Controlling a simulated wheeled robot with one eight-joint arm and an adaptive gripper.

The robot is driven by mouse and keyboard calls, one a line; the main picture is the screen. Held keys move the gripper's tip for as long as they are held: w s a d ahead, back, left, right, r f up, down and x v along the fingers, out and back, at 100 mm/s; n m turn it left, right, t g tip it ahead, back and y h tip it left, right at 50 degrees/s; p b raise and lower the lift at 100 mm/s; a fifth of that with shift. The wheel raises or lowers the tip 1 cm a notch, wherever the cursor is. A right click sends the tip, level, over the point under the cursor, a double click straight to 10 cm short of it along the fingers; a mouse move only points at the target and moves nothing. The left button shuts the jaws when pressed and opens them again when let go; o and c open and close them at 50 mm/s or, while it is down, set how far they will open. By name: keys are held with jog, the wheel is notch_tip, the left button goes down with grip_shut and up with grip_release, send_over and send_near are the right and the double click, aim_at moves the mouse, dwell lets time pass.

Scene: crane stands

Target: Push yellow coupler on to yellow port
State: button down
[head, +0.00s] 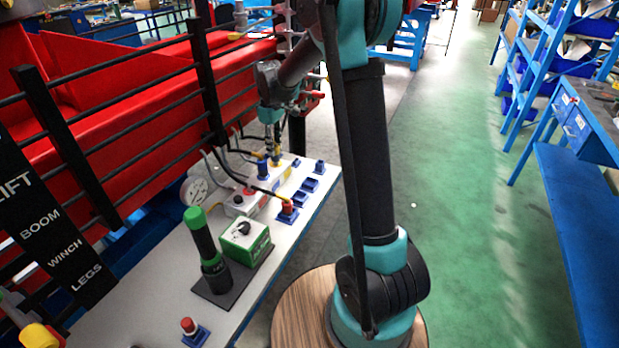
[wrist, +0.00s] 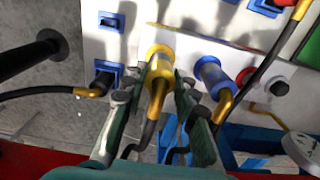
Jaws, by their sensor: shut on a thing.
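The yellow coupler (wrist: 158,66) is between the two fingers of my gripper (wrist: 158,98) in the wrist view, with its brass elbow and black hose toward the camera. My gripper is shut on it. The coupler is at the left end of the white port block (wrist: 232,52), in line with it.
A blue coupler (wrist: 212,74) with a hose stands close to the right finger. A hose end sits in a blue holder (wrist: 105,78) at left. The red coupler (head: 288,207) stands in a holder.

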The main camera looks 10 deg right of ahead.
jog(key=shift+f, duration=0.4)
jog(key=c, duration=1.1)
grip_release()
jog(key=shift+r, duration=2.5)
jog(key=shift+r, duration=0.1)
notch_tip(320, 180, up, 12)
jog(key=s+d+f+m+t, duration=0.1)
jog(key=s+d+f+m, duration=0.2)
jog(key=s, duration=0.7)
jog(key=s+d+f+m+t, duration=0.1)
jog(key=s+d+f+m, duration=0.3)
jog(key=s+d+f, duration=0.3)
jog(key=s+d+f+m+t, duration=0.2)
jog(key=s+d+f, duration=0.3)
jog(key=s+f, duration=0.6)
jog(key=shift+s+m, duration=0.9)
jog(key=shift+s, duration=0.1)
